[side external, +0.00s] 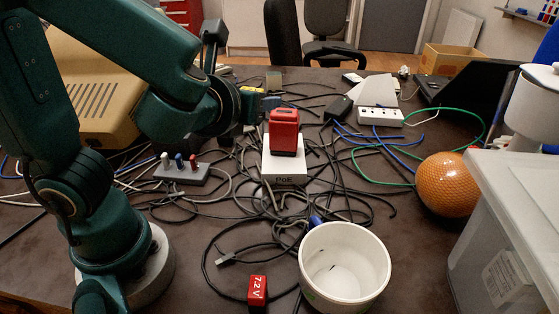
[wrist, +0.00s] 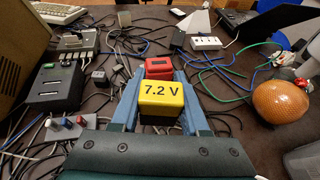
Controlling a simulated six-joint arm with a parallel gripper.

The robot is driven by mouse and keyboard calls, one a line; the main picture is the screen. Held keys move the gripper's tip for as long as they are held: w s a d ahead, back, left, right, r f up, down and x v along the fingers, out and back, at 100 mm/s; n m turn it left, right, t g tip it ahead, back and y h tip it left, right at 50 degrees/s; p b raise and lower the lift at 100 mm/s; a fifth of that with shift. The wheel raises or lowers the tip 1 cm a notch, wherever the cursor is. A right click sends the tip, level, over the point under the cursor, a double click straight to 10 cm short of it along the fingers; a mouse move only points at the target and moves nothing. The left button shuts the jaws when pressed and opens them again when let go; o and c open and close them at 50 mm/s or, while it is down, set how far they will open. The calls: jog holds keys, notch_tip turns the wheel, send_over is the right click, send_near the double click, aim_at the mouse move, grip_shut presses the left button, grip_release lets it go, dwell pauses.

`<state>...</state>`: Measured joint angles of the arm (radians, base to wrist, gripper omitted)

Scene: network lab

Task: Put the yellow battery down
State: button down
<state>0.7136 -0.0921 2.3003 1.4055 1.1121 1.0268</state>
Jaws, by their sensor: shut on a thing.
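The yellow battery (wrist: 162,98), marked "7.2 V", sits between the two blue fingers of my gripper (wrist: 158,92) in the wrist view. My gripper is shut on it. In the side view a small yellow part of the battery (side external: 250,89) shows at my gripper (side external: 262,100), above the table and behind the arm; most of it is hidden. Another red battery (side external: 258,290), marked "7.2 V", lies at the front of the table.
A white bucket (side external: 345,268) stands at the front. Loose cables cover much of the table. An orange ball (side external: 448,184) and a grey bin (side external: 512,235) are at the right. A small rack with coloured plugs (side external: 181,174) is left of the PoE box. A white power strip (side external: 381,117) lies behind.

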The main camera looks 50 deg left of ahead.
jog(key=s+d+f+n+g+y, duration=0.3)
jog(key=s+f+n+g, duration=0.3)
jog(key=s+n+g, duration=0.2)
jog(key=s+d+f+n+g+y, duration=0.2)
jog(key=s+f+n+g, duration=0.4)
jog(key=s+n+g, duration=0.2)
jog(key=d+r+n+g+h, duration=0.2)
jog(key=d+n+g+h, duration=0.85)
jog(key=n+h, duration=0.6)
jog(key=w+d+r+n+t+h, duration=0.2)
jog(key=w+n+t+h, duration=0.3)
jog(key=w+n+t, duration=0.2)
jog(key=w+d+r+n+t+h, duration=0.1)
jog(key=w+r+n+t+h, duration=0.1)
jog(key=w+n+t+h, duration=0.35)
jog(key=w+a+f+n+t+y, duration=0.3)
jog(key=w+a+n+t+y, duration=0.2)
jog(key=w+a+n+t, duration=0.9)
jog(key=m+g, duration=0.2)
send_over(350, 212)
notch_tip(350, 212, down, 6)
jog(key=shift+f, duration=2.3)
jog(key=shift+f, duration=0.1)
